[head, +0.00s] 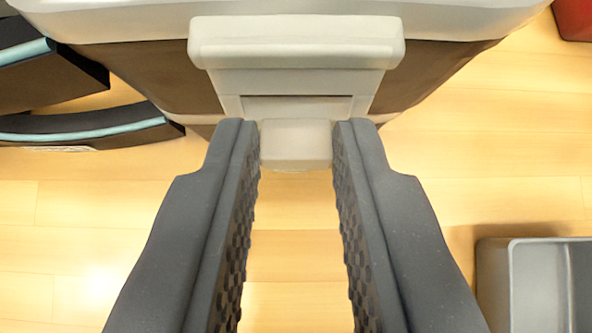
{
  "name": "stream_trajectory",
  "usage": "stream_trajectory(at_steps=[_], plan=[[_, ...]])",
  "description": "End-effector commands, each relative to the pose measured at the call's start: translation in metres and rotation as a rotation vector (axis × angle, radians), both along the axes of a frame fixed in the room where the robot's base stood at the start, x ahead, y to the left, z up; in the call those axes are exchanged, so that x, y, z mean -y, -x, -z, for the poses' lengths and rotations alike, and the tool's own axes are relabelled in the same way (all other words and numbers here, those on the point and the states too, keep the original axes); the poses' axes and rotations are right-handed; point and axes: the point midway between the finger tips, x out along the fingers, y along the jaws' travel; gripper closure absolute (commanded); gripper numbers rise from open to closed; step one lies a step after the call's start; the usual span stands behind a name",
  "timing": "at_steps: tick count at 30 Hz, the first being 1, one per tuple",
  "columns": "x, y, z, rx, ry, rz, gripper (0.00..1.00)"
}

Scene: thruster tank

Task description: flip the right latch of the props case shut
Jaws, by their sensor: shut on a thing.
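The props case (150,75) is at the top of the view, with a light grey lid and a dark brown body. A light grey latch (296,60) is on its near side, its wide upper part against the lid edge. A small pale tab (296,142) sticks out from the lower end of the latch. My gripper (296,140) comes from below in the picture. Its two dark textured fingers are shut on this tab, one on each side. The rest of the case and any other latch are out of view.
Dark curved pieces with light blue stripes (85,122) lie at the left. A grey open bin (495,285) stands at the lower right. A red object (574,18) shows at the top right corner. Bare wooden floor (500,140) lies between them.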

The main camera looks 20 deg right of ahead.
Motion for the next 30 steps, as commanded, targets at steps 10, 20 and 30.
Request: stream_trajectory(at_steps=[10,20,30], plan=[[0.001,-0.0013,0.0104,0.17,0.058,0.0,1.0],[0.0018,-0.0014,0.0084,0.199,0.066,0.001,1.0],[0.0015,-0.0015,0.0079,0.2,0.066,0.0,0.58]])
